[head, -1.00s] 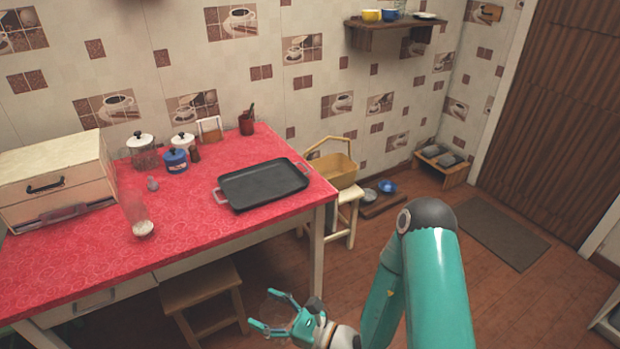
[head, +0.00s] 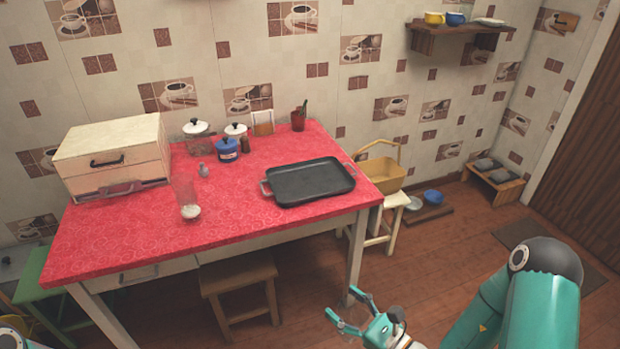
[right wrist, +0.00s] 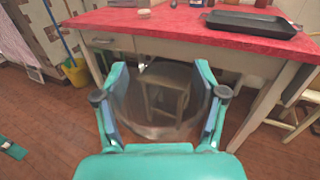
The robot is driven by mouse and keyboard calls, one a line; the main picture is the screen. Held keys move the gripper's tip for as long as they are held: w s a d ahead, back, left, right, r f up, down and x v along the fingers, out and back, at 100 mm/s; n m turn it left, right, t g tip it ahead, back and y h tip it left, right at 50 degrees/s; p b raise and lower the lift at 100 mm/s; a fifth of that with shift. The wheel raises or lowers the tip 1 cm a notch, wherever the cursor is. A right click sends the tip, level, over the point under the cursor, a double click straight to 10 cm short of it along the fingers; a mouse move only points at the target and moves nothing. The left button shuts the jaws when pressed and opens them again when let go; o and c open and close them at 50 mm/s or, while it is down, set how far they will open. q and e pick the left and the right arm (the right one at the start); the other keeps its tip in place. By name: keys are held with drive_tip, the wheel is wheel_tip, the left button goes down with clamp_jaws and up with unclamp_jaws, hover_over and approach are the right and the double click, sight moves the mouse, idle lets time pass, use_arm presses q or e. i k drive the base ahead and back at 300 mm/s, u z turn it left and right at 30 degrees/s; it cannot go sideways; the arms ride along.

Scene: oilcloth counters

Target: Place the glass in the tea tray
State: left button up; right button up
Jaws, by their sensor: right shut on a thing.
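The tea tray is a black rectangular tray (head: 310,182) with side handles, lying empty on the red-covered table; its edge also shows in the right wrist view (right wrist: 250,21). My right gripper (head: 350,312) is low in front of the table, off its front edge and below the tabletop. In the right wrist view its fingers (right wrist: 158,98) are shut on a clear, nearly invisible glass (right wrist: 155,122). A teal piece at the left edge of the right wrist view looks like part of my left gripper (right wrist: 12,149); its jaws are not readable.
On the red table (head: 130,235) stand a tall clear vessel with white contents (head: 189,211), a cream drawer box (head: 115,155), a blue pot (head: 226,151) and jars. A wooden stool (head: 238,280) is under the front edge. A basket (head: 385,172) sits on a white stool at right.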

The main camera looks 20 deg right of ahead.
sight(331, 176)
drive_tip(key=i, duration=1.05)
